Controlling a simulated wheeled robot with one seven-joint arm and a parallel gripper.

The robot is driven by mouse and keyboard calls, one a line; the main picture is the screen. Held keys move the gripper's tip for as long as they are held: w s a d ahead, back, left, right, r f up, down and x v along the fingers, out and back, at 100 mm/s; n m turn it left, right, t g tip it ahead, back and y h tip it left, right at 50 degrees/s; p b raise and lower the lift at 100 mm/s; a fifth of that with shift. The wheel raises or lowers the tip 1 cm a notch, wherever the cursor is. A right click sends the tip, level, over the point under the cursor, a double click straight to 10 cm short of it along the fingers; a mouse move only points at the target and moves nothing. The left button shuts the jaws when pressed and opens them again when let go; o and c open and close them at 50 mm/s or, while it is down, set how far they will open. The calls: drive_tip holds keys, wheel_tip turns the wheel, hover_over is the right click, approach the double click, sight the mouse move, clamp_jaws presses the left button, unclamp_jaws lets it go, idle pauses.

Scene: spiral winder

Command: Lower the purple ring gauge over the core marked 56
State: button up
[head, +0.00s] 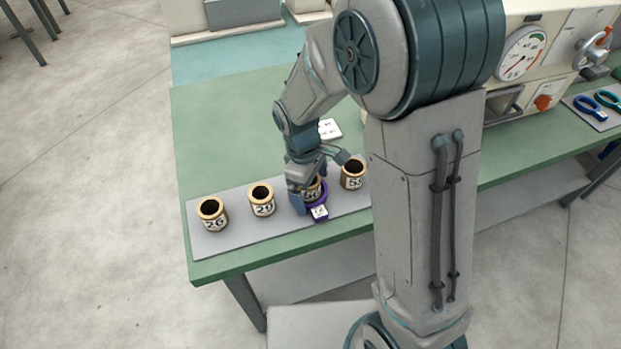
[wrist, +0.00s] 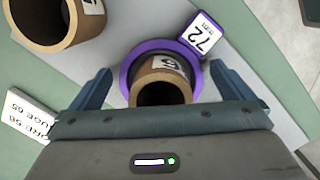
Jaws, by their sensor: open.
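The purple ring gauge (head: 326,187) has a white tag reading 72. It lies low around the third core from the left (head: 311,194), and the core stands up through it. In the wrist view the ring (wrist: 127,68) encircles that tan core (wrist: 165,80). My gripper (head: 305,190) is over this core, pointing down. In the wrist view its fingers (wrist: 160,76) are spread on either side of ring and core, apart from both.
Two more cores (head: 212,214) (head: 262,200) stand to the left and another (head: 352,174) close on the right, all on a grey mat (head: 240,232). A white printed card (head: 329,129) lies behind on the green table (head: 225,140). A machine with a dial (head: 522,52) stands at right.

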wheel_tip(320, 180, up, 14)
drive_tip(key=w+a, duration=0.1)
drive_tip(key=shift+a+f, duration=0.15)
drive_tip(key=shift+a, duration=0.25)
drive_tip(key=s+d+r+m+t+y, duration=0.1)
drive_tip(key=s+d+m+t, duration=0.2)
drive_tip(key=s+d+m, duration=0.9)
drive_tip(key=shift+s+d+r+t+y, duration=0.2)
drive_tip(key=shift+s+d+t+y, duration=0.15)
drive_tip(key=shift+s+d, duration=0.25)
